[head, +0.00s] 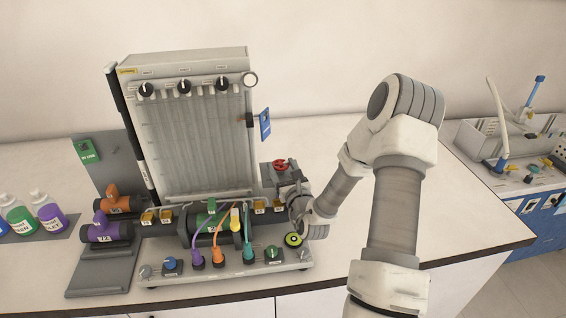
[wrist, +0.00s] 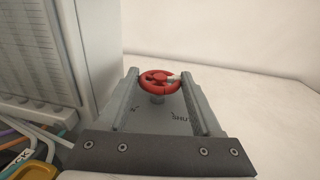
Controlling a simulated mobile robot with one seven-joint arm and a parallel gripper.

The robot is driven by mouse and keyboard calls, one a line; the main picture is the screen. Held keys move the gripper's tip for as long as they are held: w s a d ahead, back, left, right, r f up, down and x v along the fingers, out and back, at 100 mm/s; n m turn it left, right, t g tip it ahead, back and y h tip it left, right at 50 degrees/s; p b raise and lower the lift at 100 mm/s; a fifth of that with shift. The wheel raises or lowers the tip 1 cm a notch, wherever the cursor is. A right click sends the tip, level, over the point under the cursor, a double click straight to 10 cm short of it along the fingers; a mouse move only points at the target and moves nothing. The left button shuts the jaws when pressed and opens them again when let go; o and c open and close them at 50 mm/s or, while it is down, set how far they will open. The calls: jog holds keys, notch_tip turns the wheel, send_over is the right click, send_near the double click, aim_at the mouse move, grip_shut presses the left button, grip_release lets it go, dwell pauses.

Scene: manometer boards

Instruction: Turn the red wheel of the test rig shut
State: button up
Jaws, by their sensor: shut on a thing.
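The red wheel (head: 280,166) sits on a short stem on a grey block at the right side of the test rig (head: 195,130). In the wrist view the red wheel (wrist: 160,89) lies between my two grey fingers, near their tips, with a pale mark on the right of its rim. My gripper (wrist: 159,80) is shut on the wheel. In the head view my gripper (head: 291,178) reaches in from the right, and my wrist hides part of the rig's right end. Dark lettering that reads like "SHUT" shows below the wheel, partly hidden by my right finger.
Purple, orange and teal hoses (head: 216,240) run along the rig's front. A board with orange and purple valves (head: 118,203) stands left, beside several bottles (head: 48,213). A blue tag (head: 265,124) sticks out at the panel's right. The bench (head: 470,225) is clear on the right.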

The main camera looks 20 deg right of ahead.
jog(key=shift+m+h+p, duration=0.3)
jog(key=shift+h+p, duration=0.1)
jog(key=shift+h, duration=0.1)
jog(key=o, duration=1.4)
jog(key=shift+c, duration=0.2)
jog(key=s, duration=0.4)
jog(key=s+a, duration=0.1)
jog(key=s, duration=0.3)
jog(key=s+a, duration=0.1)
jog(key=s, duration=0.3)
jog(key=shift+a+r, duration=0.1)
jog(key=shift+r, duration=0.05)
jog(key=shift+s+r+p, duration=0.1)
jog(key=shift+r+p, duration=0.05)
jog(key=shift+p, duration=0.45)
jog(key=shift+s+a+f+p, duration=0.1)
jog(key=shift+s+a+p, duration=0.05)
jog(key=shift+s+p, duration=0.75)
jog(key=shift+s+a+f+p, duration=0.1)
jog(key=shift+s+a+p, duration=0.05)
jog(key=shift+s+p, duration=0.7)
jog(key=shift+s+a+f+p, duration=0.1)
jog(key=shift+s+a+p, duration=0.05)
jog(key=shift+s+p, duration=0.7)
jog(key=shift+w, duration=0.15)
